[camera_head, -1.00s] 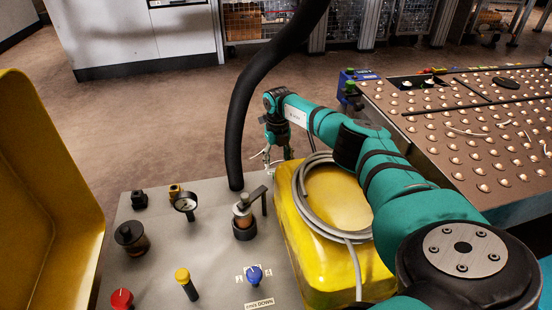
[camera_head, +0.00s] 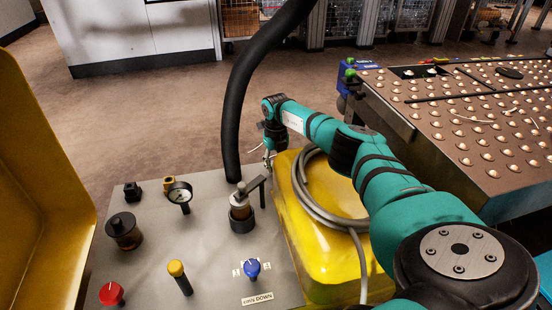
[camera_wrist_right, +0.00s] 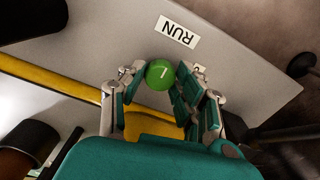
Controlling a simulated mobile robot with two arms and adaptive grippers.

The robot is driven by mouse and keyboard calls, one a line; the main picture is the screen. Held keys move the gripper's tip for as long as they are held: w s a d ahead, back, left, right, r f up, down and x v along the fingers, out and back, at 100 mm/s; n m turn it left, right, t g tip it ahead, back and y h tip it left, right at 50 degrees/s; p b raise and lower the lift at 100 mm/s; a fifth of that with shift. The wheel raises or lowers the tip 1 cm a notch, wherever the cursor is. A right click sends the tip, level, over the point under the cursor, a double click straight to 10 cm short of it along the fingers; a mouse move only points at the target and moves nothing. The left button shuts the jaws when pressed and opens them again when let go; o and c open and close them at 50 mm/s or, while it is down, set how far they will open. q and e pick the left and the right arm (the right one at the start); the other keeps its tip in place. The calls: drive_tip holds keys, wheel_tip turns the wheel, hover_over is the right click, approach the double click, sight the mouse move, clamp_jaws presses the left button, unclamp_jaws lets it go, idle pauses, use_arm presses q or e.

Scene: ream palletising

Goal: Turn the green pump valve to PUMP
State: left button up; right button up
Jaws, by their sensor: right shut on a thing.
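The green pump valve knob (camera_wrist_right: 159,73), round with a short white mark, shows in the right wrist view. It sits between the fingertips of my right gripper (camera_wrist_right: 160,80), which is shut on it. A white label reading RUN (camera_wrist_right: 177,32), upside down in this view, is beside the knob on a grey panel (camera_wrist_right: 230,62). No PUMP label is visible. My left gripper is not in view.
A black hose (camera_head: 235,110) rises beside my right arm. The yellow tank (camera_head: 325,245) carries a grey cable.

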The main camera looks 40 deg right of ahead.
clamp_jaws()
